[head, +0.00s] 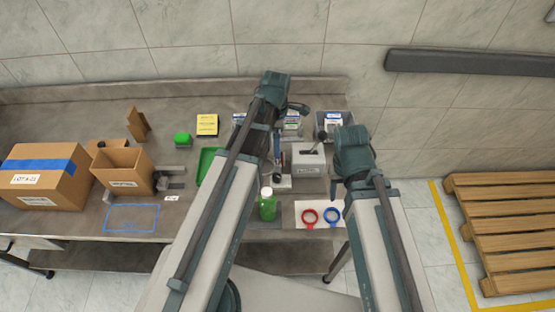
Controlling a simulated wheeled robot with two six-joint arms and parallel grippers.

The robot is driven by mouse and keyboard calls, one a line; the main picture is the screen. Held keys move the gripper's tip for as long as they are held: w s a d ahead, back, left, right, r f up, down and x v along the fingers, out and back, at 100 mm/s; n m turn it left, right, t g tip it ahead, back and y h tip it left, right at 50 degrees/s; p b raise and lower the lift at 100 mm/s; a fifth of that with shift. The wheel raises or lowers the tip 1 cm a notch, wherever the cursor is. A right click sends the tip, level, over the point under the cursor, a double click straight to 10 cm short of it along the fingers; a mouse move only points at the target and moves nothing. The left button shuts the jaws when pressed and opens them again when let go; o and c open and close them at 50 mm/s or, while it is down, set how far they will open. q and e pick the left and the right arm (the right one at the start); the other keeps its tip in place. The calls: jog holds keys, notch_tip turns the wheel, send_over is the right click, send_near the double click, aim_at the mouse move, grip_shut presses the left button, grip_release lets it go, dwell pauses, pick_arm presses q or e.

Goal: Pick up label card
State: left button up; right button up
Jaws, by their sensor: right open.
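A small white card with dark print (172,198), which looks like the label card, lies flat on the grey bench (75,222), right of the blue taped outline. My right gripper (336,189) is open and empty, above the bench's right end near the white sheet, well to the right of the card. My left arm reaches across the middle of the bench; its gripper is mostly hidden by the arm, and its jaws cannot be made out. Neither gripper touches the card.
Left are a taped carton (42,176) and an open cardboard box (124,171). A green tray (208,165), green bottle (267,205), grey box (307,161) and white sheet with red and blue rings (311,217) stand near my arms. The blue outline (131,217) is empty.

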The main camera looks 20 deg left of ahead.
pick_arm(q)
jog(key=shift+f, duration=0.1)
notch_tip(320, 180, down, 5)
jog(key=b, duration=0.5)
jog(key=shift+w+d+f, duration=0.1)
jog(key=shift+d, duration=0.05)
jog(key=c, duration=1.1)
